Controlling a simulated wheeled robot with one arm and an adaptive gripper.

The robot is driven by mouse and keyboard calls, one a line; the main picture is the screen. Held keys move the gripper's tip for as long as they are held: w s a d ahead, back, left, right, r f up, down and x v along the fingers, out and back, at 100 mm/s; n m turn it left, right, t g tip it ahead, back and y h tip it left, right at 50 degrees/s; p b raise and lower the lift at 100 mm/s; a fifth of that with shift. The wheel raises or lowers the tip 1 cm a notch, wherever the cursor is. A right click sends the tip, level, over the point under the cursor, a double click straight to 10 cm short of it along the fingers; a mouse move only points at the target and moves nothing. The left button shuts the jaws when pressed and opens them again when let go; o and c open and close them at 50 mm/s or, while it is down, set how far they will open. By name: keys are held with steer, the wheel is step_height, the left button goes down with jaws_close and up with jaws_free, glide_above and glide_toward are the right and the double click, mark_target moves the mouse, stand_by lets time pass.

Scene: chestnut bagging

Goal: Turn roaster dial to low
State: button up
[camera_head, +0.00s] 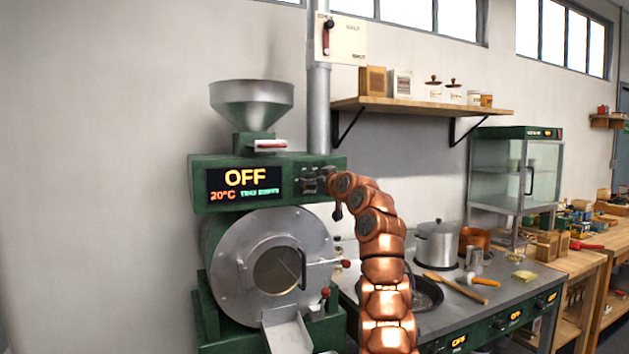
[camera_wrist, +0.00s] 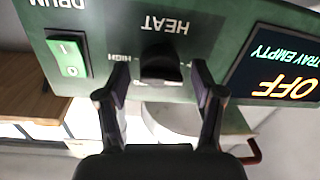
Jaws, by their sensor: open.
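The green roaster (camera_head: 204,195) stands left of centre in the head view, with a display (camera_head: 245,183) reading OFF, 20°C and a smaller line. In the wrist view, upside down, the black heat dial (camera_wrist: 161,66) sits on the green panel under the HEAT label, with HIGH printed to its left. My gripper (camera_wrist: 160,88) is open, one finger on each side of the dial, with gaps visible; contact cannot be told. In the head view my copper arm reaches up to the panel and the dial is not clearly visible there.
A green DRUM rocker switch (camera_wrist: 67,57) is left of the dial in the wrist view, and the display (camera_wrist: 285,65) is right. In the head view a steel hopper (camera_head: 252,103) tops the roaster. A counter with a pot (camera_head: 437,246) lies right of my arm.

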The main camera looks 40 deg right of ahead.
steer(key=c, duration=1.1)
